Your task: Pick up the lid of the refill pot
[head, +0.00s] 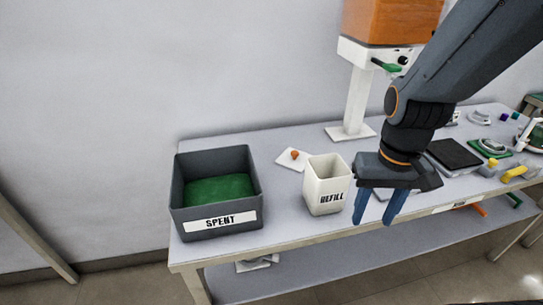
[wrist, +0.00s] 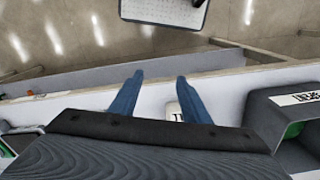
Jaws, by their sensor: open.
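The refill pot (head: 326,192) is a white, square, upright pot labelled REFILL, standing open-topped on the table. A flat white square lid with an orange knob (head: 294,155) lies on the table behind the pot, slightly to its left. My gripper (head: 380,208) is open and empty, its blue fingers pointing down, to the right of the pot and apart from the lid. In the wrist view my gripper (wrist: 155,88) shows both fingers spread. Part of the pot (wrist: 173,110) shows by one finger there. The lid is not visible in the wrist view.
A dark grey bin labelled SPENT (head: 218,222) with a green inside stands left of the pot; it also shows in the wrist view (wrist: 262,112). A white post with an orange canister (head: 390,20) rises behind. Several small parts crowd the table's right side. The table's left back is clear.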

